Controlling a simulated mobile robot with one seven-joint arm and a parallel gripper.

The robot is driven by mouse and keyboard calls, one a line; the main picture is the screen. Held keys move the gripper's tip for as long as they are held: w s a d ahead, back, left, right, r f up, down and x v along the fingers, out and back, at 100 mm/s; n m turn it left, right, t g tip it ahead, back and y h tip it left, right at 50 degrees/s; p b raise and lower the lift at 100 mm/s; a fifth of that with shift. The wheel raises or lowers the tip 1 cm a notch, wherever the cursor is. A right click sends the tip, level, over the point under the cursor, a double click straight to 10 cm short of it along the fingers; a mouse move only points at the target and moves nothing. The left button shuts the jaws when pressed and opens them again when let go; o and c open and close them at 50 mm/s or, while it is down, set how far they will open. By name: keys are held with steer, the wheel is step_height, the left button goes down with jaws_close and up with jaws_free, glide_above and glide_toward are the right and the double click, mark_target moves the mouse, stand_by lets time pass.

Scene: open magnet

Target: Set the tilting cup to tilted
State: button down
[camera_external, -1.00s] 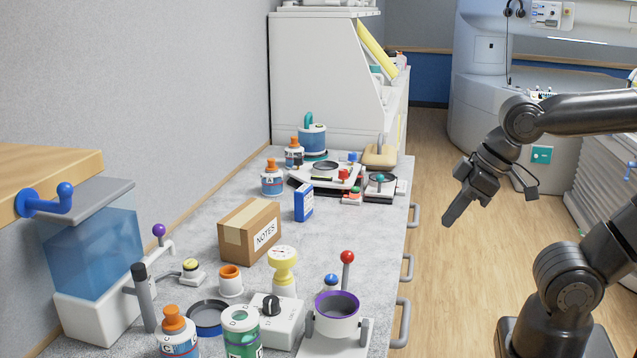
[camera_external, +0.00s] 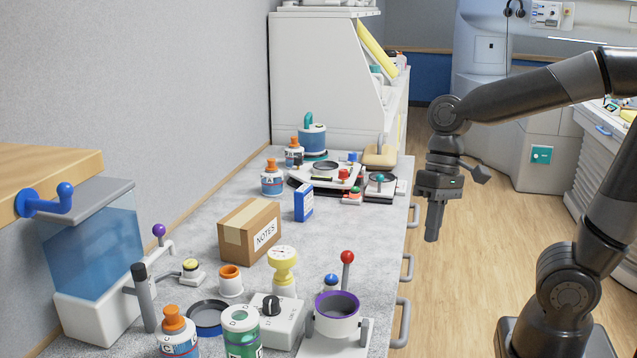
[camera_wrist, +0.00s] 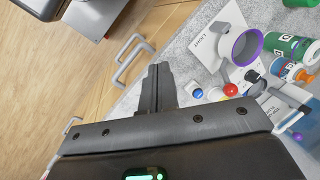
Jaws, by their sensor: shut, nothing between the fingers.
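The tilting cup (camera_external: 337,322) is white with a purple rim and stands upright on a white base at the near right of the bench. A lever with a red ball knob (camera_external: 347,257) rises behind it. The cup also shows in the wrist view (camera_wrist: 243,50), at the upper right, with the red ball (camera_wrist: 230,90) below it. My gripper (camera_external: 432,238) points down over the floor beside the bench, to the right of and beyond the cup. It is shut and empty, clear of the cup and lever. In the wrist view its closed fingers (camera_wrist: 157,72) point up.
A blue knob (camera_external: 331,281) and a white box with a black dial (camera_external: 271,305) sit close to the cup. Bottles (camera_external: 178,332) stand at the near left. Drawer handles (camera_external: 406,268) stick out from the bench front.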

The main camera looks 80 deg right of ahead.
steer(key=w+d+f+m+t+y, duration=0.1)
steer(key=w+d+f+m+y, duration=0.5)
steer(key=w+d+m+y, duration=0.6)
steer(key=shift+w+f+m, duration=0.15)
steer(key=shift+w+m, duration=0.2)
steer(key=shift+m, duration=0.75)
steer(key=shift+a, duration=0.1)
glide_toward(347, 265)
steer(key=a+f, duration=0.3)
steer(key=shift+w+a+r, duration=0.35)
steer(key=shift+a+r, duration=0.1)
steer(key=shift+a, duration=0.15)
steer(key=shift+r, duration=0.1)
